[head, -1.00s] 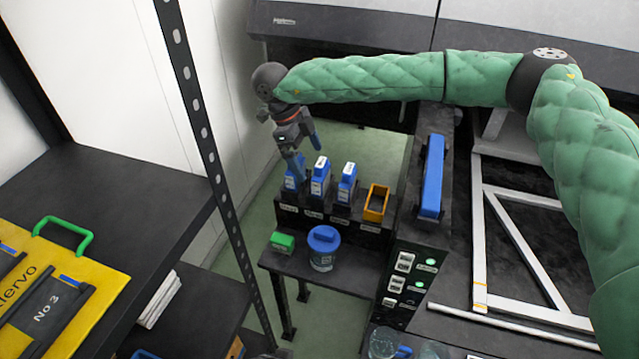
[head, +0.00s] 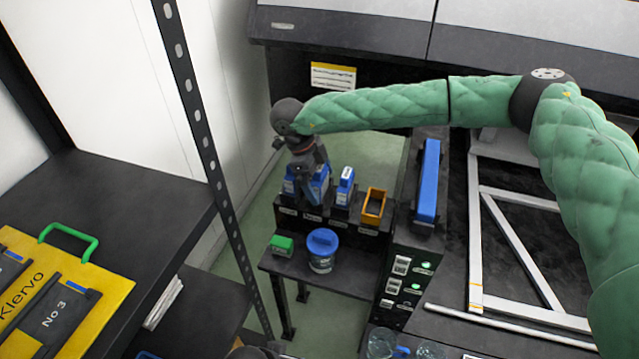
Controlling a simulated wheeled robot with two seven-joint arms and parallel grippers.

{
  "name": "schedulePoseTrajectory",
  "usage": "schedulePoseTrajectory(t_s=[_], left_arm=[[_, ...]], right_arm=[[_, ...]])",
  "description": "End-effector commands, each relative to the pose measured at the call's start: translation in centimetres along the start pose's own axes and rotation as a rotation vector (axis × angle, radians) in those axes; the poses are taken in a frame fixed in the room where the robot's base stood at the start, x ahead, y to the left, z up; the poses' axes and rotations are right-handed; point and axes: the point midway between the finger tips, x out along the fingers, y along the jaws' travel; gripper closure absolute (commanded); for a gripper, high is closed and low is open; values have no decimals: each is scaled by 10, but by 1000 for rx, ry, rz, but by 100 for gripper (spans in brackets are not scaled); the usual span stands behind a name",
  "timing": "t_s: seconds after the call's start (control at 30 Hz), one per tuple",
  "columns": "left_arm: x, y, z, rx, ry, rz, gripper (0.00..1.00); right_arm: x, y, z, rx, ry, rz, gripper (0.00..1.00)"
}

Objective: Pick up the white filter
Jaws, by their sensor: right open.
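I cannot pick out a thing that is clearly a white filter. A stack of thin white pieces (head: 163,301) stands on the lower shelf at the left; I cannot tell what they are. My right gripper (head: 308,194) is open, pointing down at the left end of the black rack (head: 348,224). It partly hides two blue-and-white bottles there, the left one (head: 289,185) and its neighbour (head: 322,182). I cannot tell whether its fingers touch them. A third blue-and-white bottle (head: 345,188) stands clear to the right. My left gripper is not in view.
An orange open holder (head: 374,206) is at the rack's right end. A green box (head: 282,245) and a blue-lidded jar (head: 321,252) stand on the small dark table in front. A perforated shelf post (head: 198,122) rises at the left. A long blue bar (head: 428,180) lies right of the rack.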

Motion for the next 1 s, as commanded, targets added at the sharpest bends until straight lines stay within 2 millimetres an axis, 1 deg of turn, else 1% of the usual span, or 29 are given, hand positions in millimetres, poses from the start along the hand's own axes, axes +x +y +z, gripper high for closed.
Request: schedulePoseTrajectory(t_s=[0.07,0.17,0.3,0.33,0.6,0.67,0.77,0.83,0.9,1.0], left_arm=[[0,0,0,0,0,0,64],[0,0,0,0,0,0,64],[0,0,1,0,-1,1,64],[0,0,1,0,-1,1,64],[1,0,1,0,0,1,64],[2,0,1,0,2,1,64],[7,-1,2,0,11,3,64],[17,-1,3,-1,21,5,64],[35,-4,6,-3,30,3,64],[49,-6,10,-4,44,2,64]], right_arm=[[0,0,0,0,0,0,2],[0,0,0,0,0,0,19],[0,0,0,0,0,0,47],[0,0,0,0,0,0,51],[-2,0,0,0,0,-1,51],[-5,0,-2,0,0,-1,51],[-15,-1,-6,1,-1,-2,51],[-26,-1,-10,1,-2,-2,51],[-38,0,-15,0,-1,-2,51],[-56,0,-22,1,-1,-2,51]])
